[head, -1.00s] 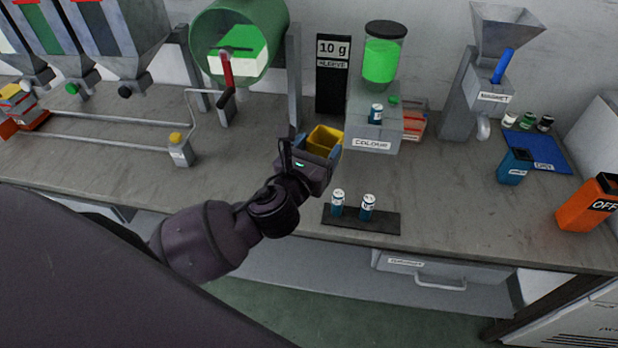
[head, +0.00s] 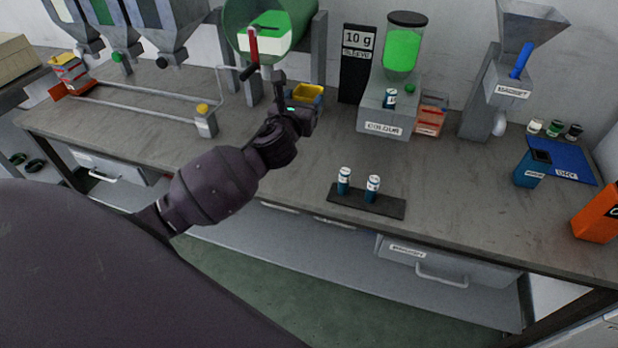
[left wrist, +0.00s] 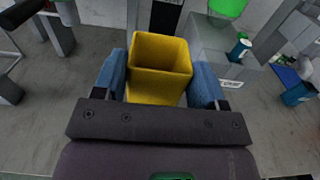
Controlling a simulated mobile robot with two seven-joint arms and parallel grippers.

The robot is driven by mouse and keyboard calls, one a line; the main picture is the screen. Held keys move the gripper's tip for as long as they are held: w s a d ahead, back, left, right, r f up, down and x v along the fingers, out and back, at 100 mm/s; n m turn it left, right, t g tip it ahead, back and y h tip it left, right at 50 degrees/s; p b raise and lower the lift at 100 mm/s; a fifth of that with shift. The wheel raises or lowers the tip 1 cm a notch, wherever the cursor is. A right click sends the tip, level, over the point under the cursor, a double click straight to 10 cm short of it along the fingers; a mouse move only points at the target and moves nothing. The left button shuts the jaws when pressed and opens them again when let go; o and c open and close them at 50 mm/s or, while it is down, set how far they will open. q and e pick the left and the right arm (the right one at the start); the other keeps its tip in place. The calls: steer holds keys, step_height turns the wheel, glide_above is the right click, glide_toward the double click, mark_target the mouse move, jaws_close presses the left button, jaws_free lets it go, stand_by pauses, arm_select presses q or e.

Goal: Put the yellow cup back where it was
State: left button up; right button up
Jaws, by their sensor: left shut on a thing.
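The yellow cup (head: 308,93) is a square, open-topped cup. In the head view it is partly hidden behind my left gripper (head: 298,106), below the green drum. The left wrist view shows the cup (left wrist: 160,68) upright, its mouth toward the camera, between the two blue fingers of the left gripper (left wrist: 160,82). The gripper is shut on it. I cannot tell whether the cup is clear of the bench. My right gripper is not in view.
The green drum (head: 240,28) with its red-handled crank stands just behind the cup. The COLOUR dispenser (head: 383,124) and 10 g sleeve sign (head: 356,78) are to the right. A dark tray (head: 340,196) with two small bottles lies near the front edge. Bare bench (head: 280,165) lies between.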

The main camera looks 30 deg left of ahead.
arm_select(q)
step_height(320, 180, down, 21)
steer(key=b, duration=0.8)
steer(key=shift+r, duration=0.3)
steer(key=shift+f, duration=0.25)
steer(key=o, duration=0.9)
steer(key=shift+r, duration=0.1)
steer(key=shift+o, duration=0.2)
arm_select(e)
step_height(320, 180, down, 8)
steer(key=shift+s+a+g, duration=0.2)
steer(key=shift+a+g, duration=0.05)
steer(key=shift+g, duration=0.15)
